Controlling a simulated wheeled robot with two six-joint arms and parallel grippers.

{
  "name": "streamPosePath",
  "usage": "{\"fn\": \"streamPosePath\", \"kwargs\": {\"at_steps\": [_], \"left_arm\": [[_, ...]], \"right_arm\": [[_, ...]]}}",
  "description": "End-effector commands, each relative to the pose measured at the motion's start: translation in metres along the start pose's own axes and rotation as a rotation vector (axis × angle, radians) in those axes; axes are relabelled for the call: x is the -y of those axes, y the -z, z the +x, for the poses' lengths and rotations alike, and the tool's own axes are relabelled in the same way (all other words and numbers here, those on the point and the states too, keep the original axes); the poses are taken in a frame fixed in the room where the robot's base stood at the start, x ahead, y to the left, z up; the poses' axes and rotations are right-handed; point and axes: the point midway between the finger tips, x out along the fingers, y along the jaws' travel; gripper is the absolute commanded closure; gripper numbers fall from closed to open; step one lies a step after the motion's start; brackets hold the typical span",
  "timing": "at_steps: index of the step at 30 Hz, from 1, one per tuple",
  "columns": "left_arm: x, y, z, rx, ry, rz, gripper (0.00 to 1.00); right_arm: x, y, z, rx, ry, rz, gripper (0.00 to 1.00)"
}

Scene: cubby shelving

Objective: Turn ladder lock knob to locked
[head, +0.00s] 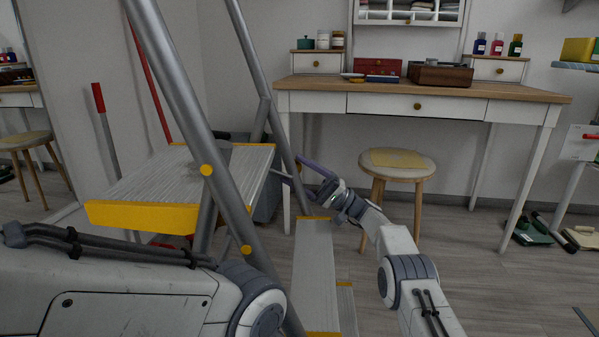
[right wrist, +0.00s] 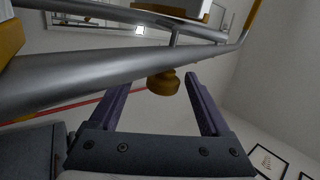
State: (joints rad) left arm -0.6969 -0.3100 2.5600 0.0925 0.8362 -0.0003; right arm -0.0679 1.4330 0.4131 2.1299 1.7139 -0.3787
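The ladder (head: 180,95) stands at the left in the head view, with grey tube rails, a ribbed platform and yellow trim. In the right wrist view, a yellow knob (right wrist: 164,84) sticks out below a grey rail (right wrist: 90,78). My right gripper (head: 288,168) is beside the ladder's right rail in the head view. In the right wrist view its purple fingers (right wrist: 155,88) are open, with the knob between their tips; I cannot tell whether either finger touches it. The knob's lock setting is not readable. My left arm shows, but its gripper is out of view.
A white desk (head: 380,104) with a wooden top stands behind, holding boxes and jars. A round stool (head: 398,172) is just beyond my right arm. The ladder's lower steps (head: 315,260) lie between my arms.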

Motion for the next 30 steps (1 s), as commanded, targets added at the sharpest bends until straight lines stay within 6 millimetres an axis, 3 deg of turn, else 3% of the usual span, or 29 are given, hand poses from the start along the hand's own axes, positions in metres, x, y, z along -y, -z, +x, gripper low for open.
{"fn": "streamPosePath", "kwargs": {"at_steps": [6,10,24,30], "left_arm": [[0.0,0.0,0.0,0.0,0.0,0.0,0.5],[0.001,0.0,0.007,0.0,0.0,0.0,0.5],[0.004,-0.003,0.053,0.0,0.0,0.0,0.5],[0.004,-0.003,0.057,0.0,0.0,0.0,0.5]], "right_arm": [[0.003,0.001,0.0,-0.002,0.001,-0.006,0.19],[0.002,0.001,-0.011,-0.004,0.001,-0.007,0.19],[0.007,-0.002,-0.106,-0.015,-0.001,-0.014,0.19],[0.012,-0.003,-0.12,-0.018,-0.002,-0.015,0.19]]}}
